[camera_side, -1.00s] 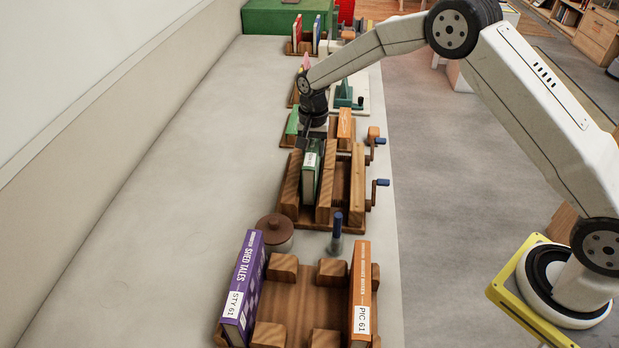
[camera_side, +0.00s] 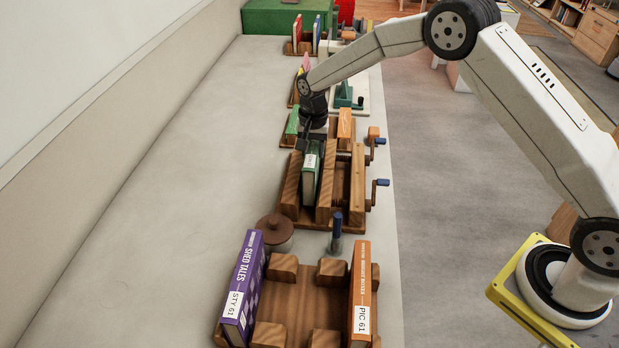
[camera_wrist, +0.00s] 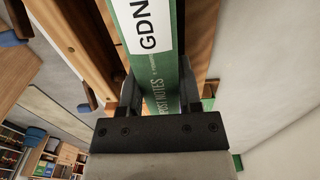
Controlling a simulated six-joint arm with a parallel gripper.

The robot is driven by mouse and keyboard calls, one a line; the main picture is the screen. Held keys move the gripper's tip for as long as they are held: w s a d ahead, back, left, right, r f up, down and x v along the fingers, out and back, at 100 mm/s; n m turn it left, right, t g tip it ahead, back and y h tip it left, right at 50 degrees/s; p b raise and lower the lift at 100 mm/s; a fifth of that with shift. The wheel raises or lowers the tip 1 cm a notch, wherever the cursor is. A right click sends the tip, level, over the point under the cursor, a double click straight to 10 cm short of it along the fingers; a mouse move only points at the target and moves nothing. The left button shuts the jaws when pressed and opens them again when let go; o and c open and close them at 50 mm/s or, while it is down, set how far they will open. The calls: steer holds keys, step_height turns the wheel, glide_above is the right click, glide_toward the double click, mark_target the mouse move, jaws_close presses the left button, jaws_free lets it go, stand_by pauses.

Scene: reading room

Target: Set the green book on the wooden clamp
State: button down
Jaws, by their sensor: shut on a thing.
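The green book (camera_side: 310,184) stands upright in the wooden clamp (camera_side: 327,214), between its left and middle wooden bars, with a white label on its spine. In the wrist view the green book (camera_wrist: 172,72) shows its "GDN" label, with wooden bars of the clamp (camera_wrist: 80,45) beside it. My gripper (camera_side: 312,143) is at the far end of the book, above the clamp. In the wrist view my gripper (camera_wrist: 160,100) has a finger on each side of the spine, shut on the book. The book's lower part is hidden by the bars.
A wooden stand (camera_side: 300,300) in front holds a purple book (camera_side: 243,290) and an orange book (camera_side: 361,290). A brown-lidded pot (camera_side: 276,232) and a blue-handled tool (camera_side: 336,230) stand between it and the clamp. Clamp cranks (camera_side: 378,184) stick out right. The left tabletop is clear.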

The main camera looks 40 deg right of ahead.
steer(key=shift+f, duration=0.75)
stand_by(1.7)
steer(key=shift+c, duration=1)
jaws_free()
steer(key=shift+f, duration=0.1)
steer(key=shift+r, duration=4.55)
steer(key=shift+s, duration=0.15)
